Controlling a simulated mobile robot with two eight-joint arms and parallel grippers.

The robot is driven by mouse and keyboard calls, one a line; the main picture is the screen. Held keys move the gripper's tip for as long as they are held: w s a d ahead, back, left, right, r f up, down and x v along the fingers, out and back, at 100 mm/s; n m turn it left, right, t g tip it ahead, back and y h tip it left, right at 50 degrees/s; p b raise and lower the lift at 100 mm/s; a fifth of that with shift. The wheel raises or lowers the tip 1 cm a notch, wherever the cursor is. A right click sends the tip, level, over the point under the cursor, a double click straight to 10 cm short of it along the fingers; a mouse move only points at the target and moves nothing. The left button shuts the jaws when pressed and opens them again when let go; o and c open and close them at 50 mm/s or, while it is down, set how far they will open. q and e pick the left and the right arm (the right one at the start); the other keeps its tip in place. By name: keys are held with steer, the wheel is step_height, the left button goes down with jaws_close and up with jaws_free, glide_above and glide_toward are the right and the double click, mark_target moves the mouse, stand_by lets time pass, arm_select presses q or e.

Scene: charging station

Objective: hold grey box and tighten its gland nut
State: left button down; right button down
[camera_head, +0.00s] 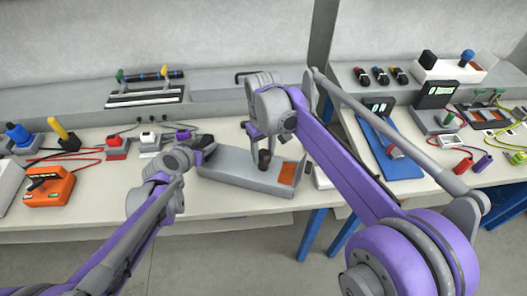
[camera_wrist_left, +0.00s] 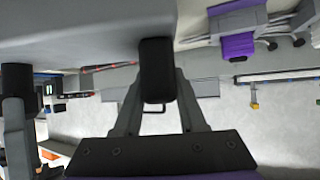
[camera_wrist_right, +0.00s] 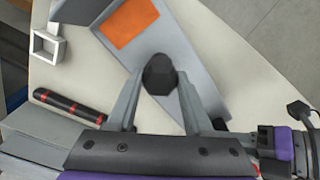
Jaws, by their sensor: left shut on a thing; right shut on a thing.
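The grey box (camera_head: 228,173) lies along the front of the bench, long and low, with an orange patch (camera_head: 287,173) near its right end. The black gland nut (camera_head: 264,160) stands on its top; it also shows in the right wrist view (camera_wrist_right: 160,74). My right gripper (camera_head: 264,149) comes from above and is shut on the nut, one finger on each side. My left gripper (camera_head: 205,146) is shut on the box at its far left end. In the left wrist view the box (camera_wrist_left: 70,30) fills the upper left, and the grip contact is partly hidden.
An orange device (camera_head: 48,190) and a yellow-handled plug (camera_head: 63,135) are at the left. A blue board (camera_head: 389,150) with a dark unit stands at the right. Red and black connectors (camera_head: 381,76) line the back shelf. Bench room is clear in front of the box's left end.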

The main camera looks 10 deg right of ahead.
mark_target(263, 154)
steer(key=shift+m, duration=0.8)
steer(key=shift+c, duration=1.4)
jaws_free()
step_height(263, 154, up, 12)
